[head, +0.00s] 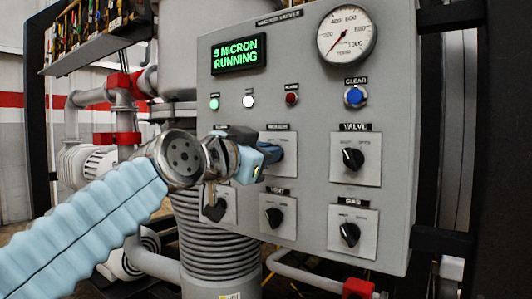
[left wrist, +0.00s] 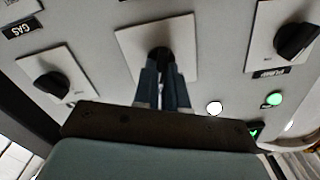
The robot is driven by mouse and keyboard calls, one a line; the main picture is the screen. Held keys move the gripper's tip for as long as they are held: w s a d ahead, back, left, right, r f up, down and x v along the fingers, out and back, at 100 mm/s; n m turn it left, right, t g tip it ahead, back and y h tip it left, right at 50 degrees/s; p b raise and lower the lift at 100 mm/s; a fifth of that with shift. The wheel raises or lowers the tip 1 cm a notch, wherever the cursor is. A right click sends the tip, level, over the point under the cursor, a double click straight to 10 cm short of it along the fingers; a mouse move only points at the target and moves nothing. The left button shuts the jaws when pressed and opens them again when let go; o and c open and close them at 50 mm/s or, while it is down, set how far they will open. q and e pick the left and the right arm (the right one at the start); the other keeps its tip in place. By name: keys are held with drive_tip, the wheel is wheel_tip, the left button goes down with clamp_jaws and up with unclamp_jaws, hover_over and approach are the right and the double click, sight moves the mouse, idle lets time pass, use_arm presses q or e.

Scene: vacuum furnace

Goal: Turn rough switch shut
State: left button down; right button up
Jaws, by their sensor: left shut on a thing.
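The grey control panel (head: 235,105) carries several black rotary switches on pale plates. The upper middle switch's plate (head: 287,170) has a small blurred label above it that I cannot read surely; I take it as the rough switch. My left gripper (head: 270,153) is at this switch and hides its knob in the head view. In the left wrist view, the two blue fingers (left wrist: 164,88) are close together, shut on the dark knob (left wrist: 160,54) at the middle of its plate (left wrist: 186,45). The knob's exact angle is mostly hidden. My right gripper is not in view.
The valve switch (head: 353,158), gas switch (head: 350,234) and vent switch (head: 275,217) sit nearby, with another knob (head: 214,210) below my gripper. A display (head: 238,54) reads "5 MICRON RUNNING". Green (head: 214,104) and white (head: 249,101) lights glow above.

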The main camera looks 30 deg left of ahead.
use_arm(q)
drive_tip(key=n, duration=0.3)
drive_tip(key=n+p, duration=0.1)
drive_tip(key=n, duration=0.6)
drive_tip(key=shift+a, duration=0.25)
drive_tip(key=shift+n, duration=0.4)
drive_tip(key=c, duration=1.2)
unclamp_jaws()
drive_tip(key=shift+s, duration=0.1)
